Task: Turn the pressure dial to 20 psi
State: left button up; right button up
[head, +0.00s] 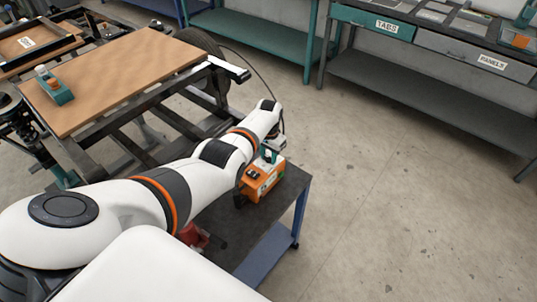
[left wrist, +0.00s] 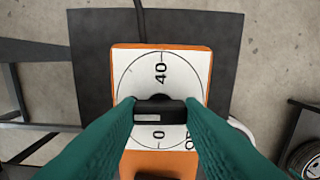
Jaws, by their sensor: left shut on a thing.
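The orange pressure unit (head: 256,187) stands on the dark top of a small cart in the head view. The left wrist view shows its white dial face (left wrist: 190,76) from above, with "40" near the top, "0" below, and another number partly hidden at lower right. The black bar-shaped dial knob (left wrist: 160,111) lies crosswise in that view. My left gripper (left wrist: 160,112) is shut on the knob, one green finger at each end. My right gripper is not in view.
The cart (head: 285,205) has blue legs; a red object (head: 194,236) is partly hidden beside my left arm. A wooden board (head: 125,75) on a metal frame holds a teal device (head: 57,88). Benches line the back wall. Open floor lies to the right.

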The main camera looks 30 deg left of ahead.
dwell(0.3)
pick_arm(q)
jog(key=o, duration=1)
jog(key=shift+r, duration=0.1)
